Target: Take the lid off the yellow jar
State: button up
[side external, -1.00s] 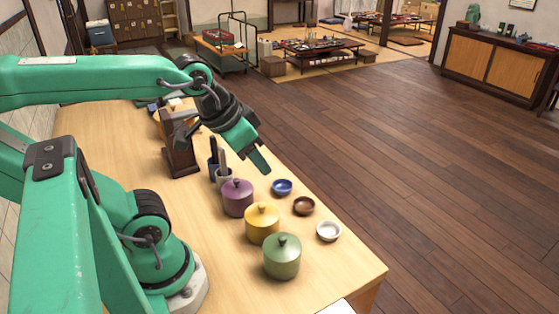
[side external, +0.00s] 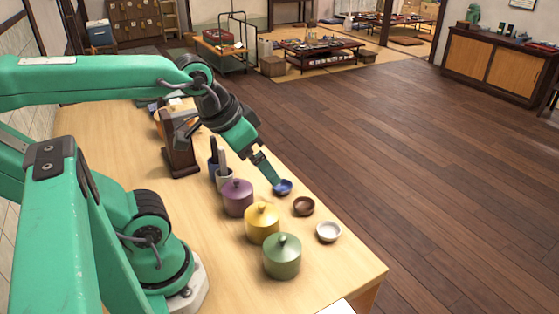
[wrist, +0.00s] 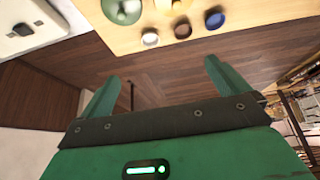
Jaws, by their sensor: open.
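The yellow jar (side external: 262,228) stands upright on the table with its knobbed yellow lid (side external: 262,212) on. It stands between a purple lidded jar (side external: 237,200) and a green lidded jar (side external: 282,262). In the wrist view only a sliver of yellow shows at the top edge, beside the green jar (wrist: 122,10). My gripper (side external: 267,170) is open and empty, above and behind the jars in the side view, with a fingertip overlapping the blue bowl (side external: 283,188). In the wrist view the fingers (wrist: 165,75) are spread apart, with nothing between them.
A brown bowl (side external: 304,206) and a white bowl (side external: 329,231) stand right of the jars, near the edge of the table (side external: 345,275). Cups with dark upright items (side external: 219,165) and a wooden stand (side external: 180,155) are behind the purple jar. Floor lies beyond the edge.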

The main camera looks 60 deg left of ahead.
jog(key=n+g, duration=0.2)
jog(key=g, duration=0.3)
send_over(262, 204)
jog(key=f, duration=0.8)
jog(key=shift+s+d+f, duration=0.15)
jog(key=shift+d+f, duration=0.15)
jog(key=shift+f, duration=0.05)
jog(key=shift+a+f+g, duration=0.3)
jog(key=shift+f, duration=0.45)
jog(key=shift+f, duration=0.15)
jog(key=shift+f, duration=1.15)
jog(key=shift+f, duration=0.1)
jog(key=shift+f, duration=2.5)
